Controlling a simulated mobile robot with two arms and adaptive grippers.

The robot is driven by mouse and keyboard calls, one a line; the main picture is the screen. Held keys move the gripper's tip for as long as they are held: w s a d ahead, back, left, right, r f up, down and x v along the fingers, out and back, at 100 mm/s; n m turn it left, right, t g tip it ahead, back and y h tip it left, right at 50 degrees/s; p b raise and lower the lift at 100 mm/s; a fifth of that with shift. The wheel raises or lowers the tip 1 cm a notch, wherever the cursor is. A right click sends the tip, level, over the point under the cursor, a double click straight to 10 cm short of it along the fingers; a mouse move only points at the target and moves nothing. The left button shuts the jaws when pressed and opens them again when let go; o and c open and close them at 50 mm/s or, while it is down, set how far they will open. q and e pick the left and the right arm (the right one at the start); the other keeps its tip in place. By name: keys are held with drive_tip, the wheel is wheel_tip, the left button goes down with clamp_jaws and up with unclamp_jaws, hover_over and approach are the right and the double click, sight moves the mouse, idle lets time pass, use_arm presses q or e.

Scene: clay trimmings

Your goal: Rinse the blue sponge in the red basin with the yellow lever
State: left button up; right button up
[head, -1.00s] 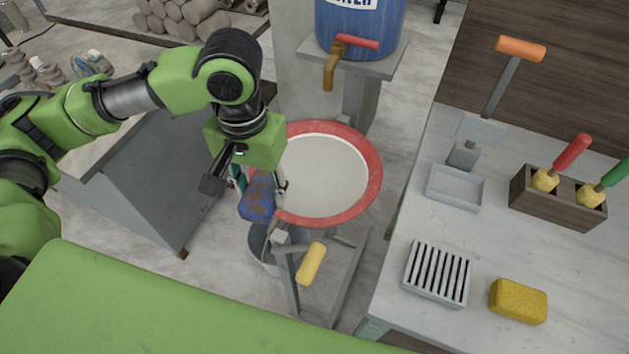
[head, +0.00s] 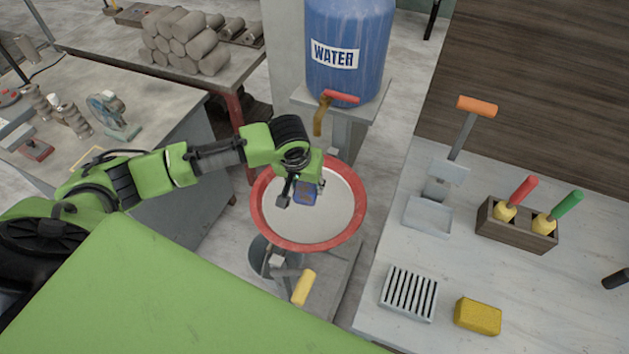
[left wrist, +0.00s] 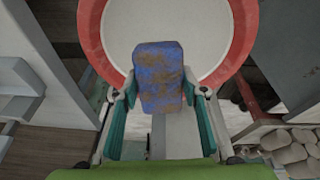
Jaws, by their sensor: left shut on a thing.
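My left gripper (head: 301,194) is shut on the blue sponge (head: 308,191), which is over the inside of the red basin (head: 302,245). In the left wrist view the sponge (left wrist: 159,70) is blotched with brown and sits between the fingertips (left wrist: 160,93), with the basin's red rim (left wrist: 91,35) and white inside beyond it. I cannot tell how high the sponge is above the basin's bottom. The yellow lever (head: 303,288) is below the basin's front rim, apart from the gripper.
A blue water barrel (head: 347,50) with a red-handled tap (head: 341,97) stands behind the basin. The right table holds a slotted grey block (head: 409,293), a yellow sponge (head: 478,316), a wooden holder (head: 516,229) and an orange-handled lever (head: 477,106). Clay rolls (head: 187,42) lie at the back left.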

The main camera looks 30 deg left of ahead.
use_arm(q)
drive_tip(key=shift+w+a+f, duration=0.1)
drive_tip(key=shift+w+f, duration=0.05)
drive_tip(key=shift+f, duration=0.15)
drive_tip(key=shift+f+b, duration=0.65)
drive_tip(key=shift+b, duration=0.25)
wheel_tip(320, 180, down, 9)
drive_tip(key=b, duration=0.6)
drive_tip(key=shift+w+d+p, duration=0.2)
drive_tip(key=shift+d+p, duration=0.1)
drive_tip(key=shift+d, duration=0.1)
drive_tip(key=shift+a, duration=0.1)
